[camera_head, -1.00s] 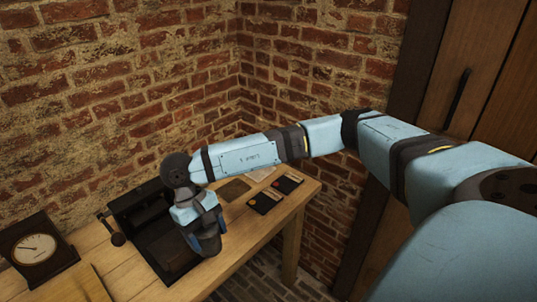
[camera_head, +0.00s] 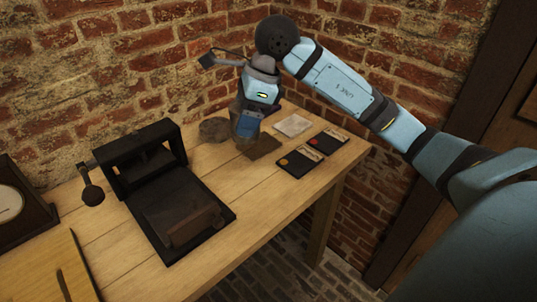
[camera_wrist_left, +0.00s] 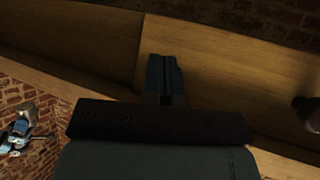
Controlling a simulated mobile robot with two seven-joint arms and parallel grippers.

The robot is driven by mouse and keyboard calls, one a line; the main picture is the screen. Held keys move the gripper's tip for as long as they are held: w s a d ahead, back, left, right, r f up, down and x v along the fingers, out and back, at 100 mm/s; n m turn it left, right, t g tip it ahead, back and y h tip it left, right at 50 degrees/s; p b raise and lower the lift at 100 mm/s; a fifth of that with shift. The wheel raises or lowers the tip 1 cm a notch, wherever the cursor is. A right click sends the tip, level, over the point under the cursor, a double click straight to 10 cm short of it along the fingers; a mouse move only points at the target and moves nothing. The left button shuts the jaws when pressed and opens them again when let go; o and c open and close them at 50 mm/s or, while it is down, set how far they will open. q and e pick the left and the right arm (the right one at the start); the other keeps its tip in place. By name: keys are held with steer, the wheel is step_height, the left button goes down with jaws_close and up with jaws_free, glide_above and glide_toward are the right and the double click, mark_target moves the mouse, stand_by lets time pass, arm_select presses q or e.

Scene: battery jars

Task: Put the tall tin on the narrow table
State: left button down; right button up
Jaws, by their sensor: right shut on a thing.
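My right gripper (camera_head: 246,132) points down over the back part of the wooden table (camera_head: 215,255) in the head view. It is shut on a dark, roundish thing (camera_head: 237,106), mostly hidden by the fingers and wrist; I cannot tell its full shape or whether it touches the table. It may be the tall tin; no other tall tin shows clearly. My left gripper (camera_wrist_left: 164,76) is seen in the left wrist view only, with its dark fingers together and nothing visible between them, above a wooden surface (camera_wrist_left: 220,70).
A black press-like device (camera_head: 185,210) with a side knob stands on the table. A low round brownish thing (camera_head: 214,130), a brown square (camera_head: 262,147), a pale square (camera_head: 293,124) and two dark cards (camera_head: 298,163) lie near the gripper. A dial instrument (camera_head: 12,203) stands left. Brick walls close the corner.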

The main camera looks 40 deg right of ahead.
steer(key=shift+w+d+f+m, duration=0.1)
steer(key=shift+d+f+m, duration=0.05)
steer(key=shift+d+m, duration=0.2)
steer(key=shift+f+m, duration=0.25)
steer(key=b, duration=0.3)
glide_toward(244, 196)
steer(key=shift+w+a+f, duration=0.1)
steer(key=shift+w+a, duration=0.05)
steer(key=shift+a, duration=0.25)
steer(key=shift+w+a+f, duration=0.1)
steer(key=shift+w+a, duration=0.05)
steer(key=shift+a, duration=0.3)
step_height(244, 196, down, 3)
steer(key=shift+f+b, duration=0.25)
steer(key=shift+b, duration=0.2)
steer(key=shift+f, duration=0.1)
steer(key=o, duration=1)
arm_select(q)
steer(key=shift+w+d+f+t, duration=0.2)
steer(key=shift+w+d+t, duration=0.15)
steer(key=shift+d+t, duration=0.1)
